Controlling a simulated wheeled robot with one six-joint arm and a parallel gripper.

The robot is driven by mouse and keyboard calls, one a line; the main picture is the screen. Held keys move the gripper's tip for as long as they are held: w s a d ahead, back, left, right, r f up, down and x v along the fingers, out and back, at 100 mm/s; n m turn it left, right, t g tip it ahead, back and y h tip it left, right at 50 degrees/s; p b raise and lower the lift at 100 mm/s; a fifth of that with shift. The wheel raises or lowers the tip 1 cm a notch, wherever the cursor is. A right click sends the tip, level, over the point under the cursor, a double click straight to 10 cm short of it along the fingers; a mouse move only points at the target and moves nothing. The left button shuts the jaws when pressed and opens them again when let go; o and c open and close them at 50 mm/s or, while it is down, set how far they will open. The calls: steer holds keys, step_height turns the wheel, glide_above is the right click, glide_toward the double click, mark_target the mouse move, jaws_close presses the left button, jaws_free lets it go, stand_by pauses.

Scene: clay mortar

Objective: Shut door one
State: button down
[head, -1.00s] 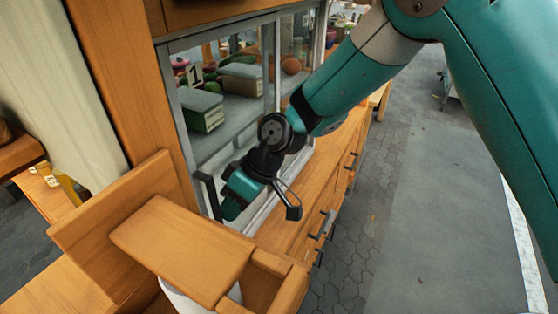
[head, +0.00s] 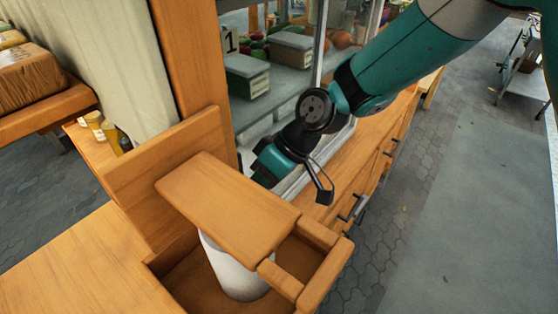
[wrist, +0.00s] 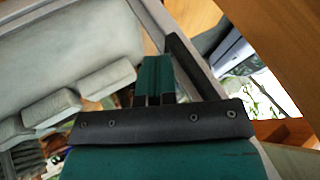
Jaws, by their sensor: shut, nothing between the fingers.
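My gripper (head: 264,174) is shut and empty, low in front of the glass near the cabinet's left post. In the wrist view my gripper (wrist: 153,72) shows as teal fingers held together. A dark upright handle (wrist: 194,66) stands just right of them; I cannot tell whether they touch. In the head view the handle is hidden behind the arm and post. I cannot tell how far the door stands open.
An open wooden box (head: 325,275) with a board (head: 225,190) across it and a white cylinder (head: 232,268) inside stands in front, close below my gripper. Drawers with dark handles (head: 352,208) run along the cabinet front. Paved floor (head: 460,190) is clear at the right.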

steer(key=w+d+f+b+v, duration=0.1)
steer(key=w+b+v, duration=0.15)
steer(key=v, duration=0.95)
steer(key=s+d+r+m+t+h, duration=0.1)
steer(key=s+d+r+m, duration=0.1)
steer(key=s+d, duration=0.5)
steer(key=s+d+r+m+t+h, duration=0.1)
steer(key=s+d+r+m, duration=0.1)
steer(key=s+d, duration=0.5)
steer(key=s+m, duration=0.1)
steer(key=s, duration=0.3)
steer(key=shift+s+d+m+h, duration=0.2)
steer(key=shift+s+m+h, duration=0.1)
steer(key=shift+s+h, duration=0.1)
